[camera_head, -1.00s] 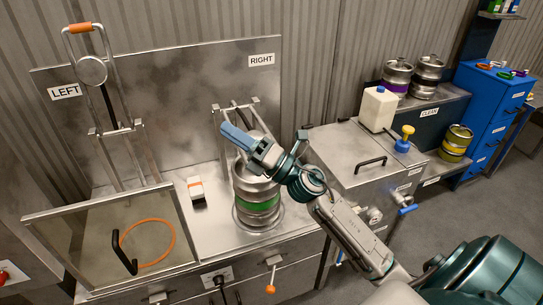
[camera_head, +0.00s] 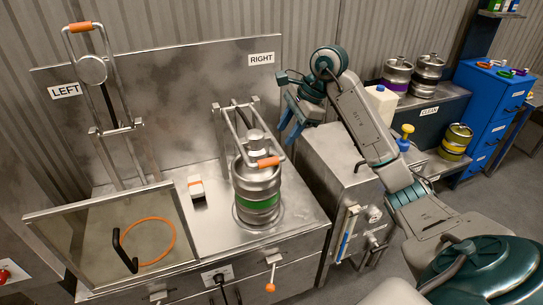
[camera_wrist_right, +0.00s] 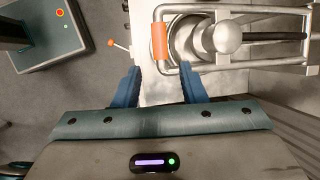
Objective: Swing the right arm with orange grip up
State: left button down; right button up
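The right swing arm (camera_head: 242,132) is a metal frame hinged at the back plate under the RIGHT label. It is lowered forward over a keg with a green band (camera_head: 258,205). Its orange grip (camera_head: 270,162) lies at the front end, above the keg. In the right wrist view, the orange grip (camera_wrist_right: 159,42) shows just beyond the fingers, about centred between them and not touching them. My right gripper (camera_head: 292,125) is open and empty, to the right of the swing arm. It also shows in the right wrist view (camera_wrist_right: 160,82), with blue fingers apart. My left gripper is out of view.
The left swing arm (camera_head: 108,85) stands upright with its own orange grip (camera_head: 82,27). A framed clear panel (camera_head: 85,245) is in front of it. A steel cabinet with a white jug (camera_head: 381,104) stands right of the bench.

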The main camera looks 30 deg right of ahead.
aim_at(269, 161)
jog(key=p+x, duration=0.2)
jog(key=x, duration=0.6)
jog(key=shift+a+f+p, duration=0.2)
jog(key=shift+f+p, duration=0.05)
jog(key=shift+p, duration=0.05)
jog(key=shift+x, duration=0.8)
grip_shut()
